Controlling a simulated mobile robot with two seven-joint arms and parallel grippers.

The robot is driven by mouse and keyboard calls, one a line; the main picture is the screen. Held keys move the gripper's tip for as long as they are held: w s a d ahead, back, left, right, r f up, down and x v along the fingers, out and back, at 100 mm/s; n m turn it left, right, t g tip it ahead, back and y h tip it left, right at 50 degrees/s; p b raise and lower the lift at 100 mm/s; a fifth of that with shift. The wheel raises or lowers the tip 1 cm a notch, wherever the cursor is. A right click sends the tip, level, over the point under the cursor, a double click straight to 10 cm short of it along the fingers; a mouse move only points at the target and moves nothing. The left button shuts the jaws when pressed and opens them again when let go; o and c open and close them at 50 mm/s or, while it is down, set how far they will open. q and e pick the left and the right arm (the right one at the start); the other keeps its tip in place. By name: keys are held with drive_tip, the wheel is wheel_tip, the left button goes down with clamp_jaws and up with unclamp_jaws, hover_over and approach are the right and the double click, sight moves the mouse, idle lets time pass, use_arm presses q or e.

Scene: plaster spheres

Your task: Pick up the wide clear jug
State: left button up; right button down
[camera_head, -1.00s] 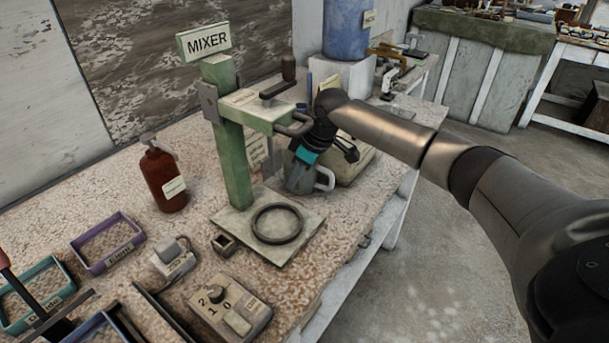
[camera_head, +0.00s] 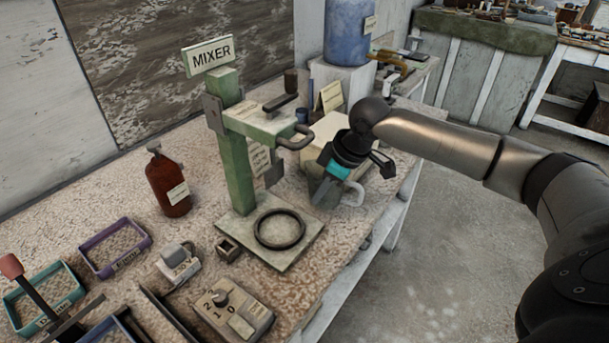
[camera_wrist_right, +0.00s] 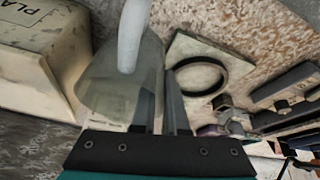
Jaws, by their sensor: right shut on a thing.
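The wide clear jug (camera_head: 354,193) is at the right side of the bench, behind and to the right of the mixer's base. Its pale handle faces right; my right gripper hides much of its body. My right gripper (camera_head: 322,191) comes down from above and is shut on the jug. In the right wrist view the grey see-through jug (camera_wrist_right: 105,82) fills the left middle, its pale handle towards the camera, and the gripper fingers (camera_wrist_right: 161,85) are at its wall. I cannot tell whether its bottom touches the bench. My left gripper is not in view.
The green mixer stand (camera_head: 236,160) with its ring (camera_head: 280,229) is left of the jug. A pale box (camera_head: 335,135) stands close behind. A brown bottle (camera_head: 168,183), trays (camera_head: 113,247) and a dial box (camera_head: 233,311) lie left and in front. The bench edge is near on the right.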

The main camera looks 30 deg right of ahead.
drive_tip(key=s, duration=0.3)
drive_tip(key=s+d, duration=0.1)
drive_tip(key=s, duration=0.2)
drive_tip(key=s+p, duration=0.1)
drive_tip(key=s, duration=0.2)
drive_tip(key=shift+s+d, duration=0.2)
drive_tip(key=shift+d, duration=0.05)
